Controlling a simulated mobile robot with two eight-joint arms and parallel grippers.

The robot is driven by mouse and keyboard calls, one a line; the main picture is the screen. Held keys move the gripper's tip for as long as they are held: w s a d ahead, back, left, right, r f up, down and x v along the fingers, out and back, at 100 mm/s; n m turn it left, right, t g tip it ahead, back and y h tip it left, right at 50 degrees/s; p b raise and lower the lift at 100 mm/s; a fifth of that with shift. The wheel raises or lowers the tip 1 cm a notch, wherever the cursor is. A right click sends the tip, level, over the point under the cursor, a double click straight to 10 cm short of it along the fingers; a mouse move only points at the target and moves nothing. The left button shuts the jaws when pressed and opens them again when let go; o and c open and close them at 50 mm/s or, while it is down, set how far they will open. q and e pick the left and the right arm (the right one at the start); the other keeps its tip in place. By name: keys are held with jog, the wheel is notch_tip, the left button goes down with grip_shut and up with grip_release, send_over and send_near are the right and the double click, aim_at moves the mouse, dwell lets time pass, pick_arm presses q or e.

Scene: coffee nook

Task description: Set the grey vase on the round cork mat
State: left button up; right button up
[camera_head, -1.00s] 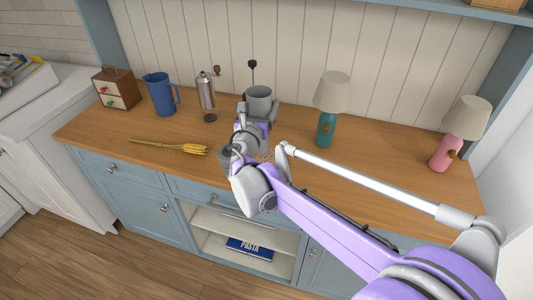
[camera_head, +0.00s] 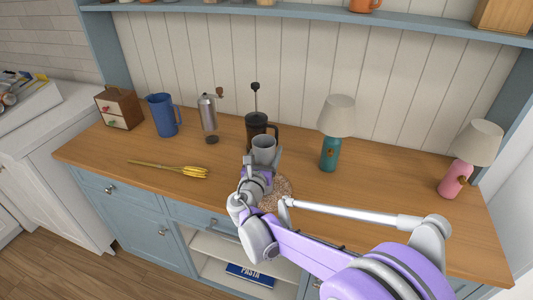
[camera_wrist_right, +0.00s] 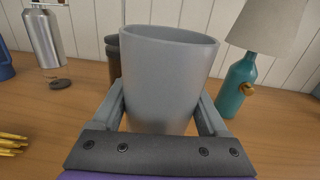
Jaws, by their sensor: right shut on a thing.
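The grey vase (camera_head: 264,150) is a plain, open-topped cup shape, held upright in my right gripper (camera_head: 262,168). In the right wrist view the grey vase (camera_wrist_right: 167,80) fills the middle, between the two fingers of the right gripper (camera_wrist_right: 165,115), which is shut on it. The round cork mat (camera_head: 282,190) is speckled brown and lies on the counter. My right gripper and wrist cover its left part. The vase appears behind the visible part of the mat; its height above the counter is hard to tell. My left gripper is not in view.
A French press (camera_head: 257,128) stands just behind the vase. A teal lamp (camera_head: 330,150) is to the right, a pink lamp (camera_head: 456,178) farther right. Counter (camera_head: 370,185) between the lamps is clear.

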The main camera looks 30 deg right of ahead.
jog(key=shift+f, duration=0.2)
jog(key=o, duration=1.5)
